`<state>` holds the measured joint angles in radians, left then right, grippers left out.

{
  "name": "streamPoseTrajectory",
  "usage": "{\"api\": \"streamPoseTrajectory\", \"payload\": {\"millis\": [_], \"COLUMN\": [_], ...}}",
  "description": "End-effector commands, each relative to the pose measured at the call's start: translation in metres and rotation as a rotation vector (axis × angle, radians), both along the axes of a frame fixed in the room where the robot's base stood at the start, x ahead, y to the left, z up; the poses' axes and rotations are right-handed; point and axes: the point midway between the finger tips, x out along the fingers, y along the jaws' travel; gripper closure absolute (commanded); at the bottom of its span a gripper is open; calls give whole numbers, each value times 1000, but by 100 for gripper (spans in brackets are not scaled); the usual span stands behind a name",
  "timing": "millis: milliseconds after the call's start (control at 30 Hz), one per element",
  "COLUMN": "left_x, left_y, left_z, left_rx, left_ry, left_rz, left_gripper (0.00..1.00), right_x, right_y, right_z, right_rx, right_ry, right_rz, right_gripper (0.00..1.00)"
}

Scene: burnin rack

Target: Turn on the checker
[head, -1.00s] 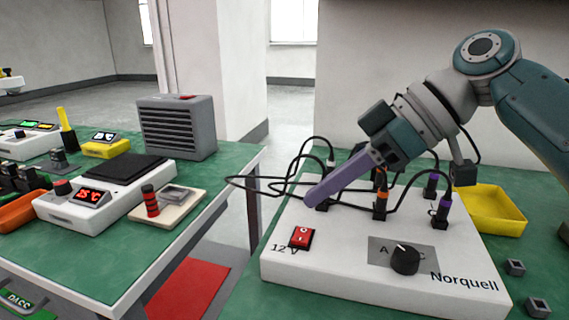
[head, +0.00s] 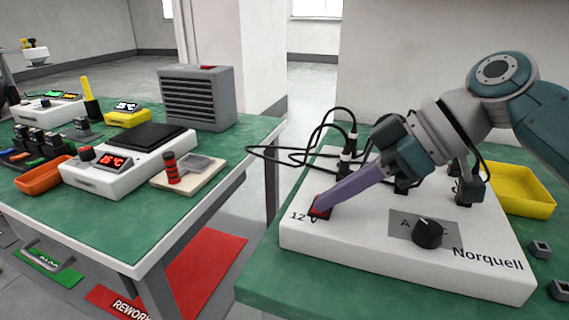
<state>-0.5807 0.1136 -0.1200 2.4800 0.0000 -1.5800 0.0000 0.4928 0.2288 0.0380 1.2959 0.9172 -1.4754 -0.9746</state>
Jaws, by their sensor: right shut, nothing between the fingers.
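The checker is a white box (head: 365,246) marked "Norquell" on the green table at the right. I cannot tell the rocker's position. My left gripper is not in view.
Black cables (head: 300,152) loop over the checker's back left. A yellow tray (head: 523,190) stands at its right, with small grey blocks (head: 540,249) in front. A gap separates the left table (head: 130,233), which holds a grey vented box (head: 198,98) and a white hot-plate-like device (head: 130,176).

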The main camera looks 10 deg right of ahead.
Motion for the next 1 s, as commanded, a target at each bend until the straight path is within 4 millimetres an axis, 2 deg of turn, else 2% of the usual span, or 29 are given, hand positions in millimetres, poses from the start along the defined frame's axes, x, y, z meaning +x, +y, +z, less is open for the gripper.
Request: {"api": "streamPoseTrajectory", "payload": {"millis": [467, 767, 867, 1000], "left_x": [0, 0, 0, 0], "left_y": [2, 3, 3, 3], "left_z": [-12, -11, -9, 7], "left_rx": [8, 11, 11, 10], "left_ry": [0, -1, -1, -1], "left_rz": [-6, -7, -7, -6], "left_gripper": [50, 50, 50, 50], "right_x": [11, 12, 13, 14], "right_y": [-10, -10, -9, -3], "right_z": [-1, 2, 5, 21], "right_rx": [-7, -3, -3, -3], "right_ry": [3, 3, 3, 3], "right_rz": [-5, -2, -1, -1], "right_gripper": [100, 100, 100, 100]}}
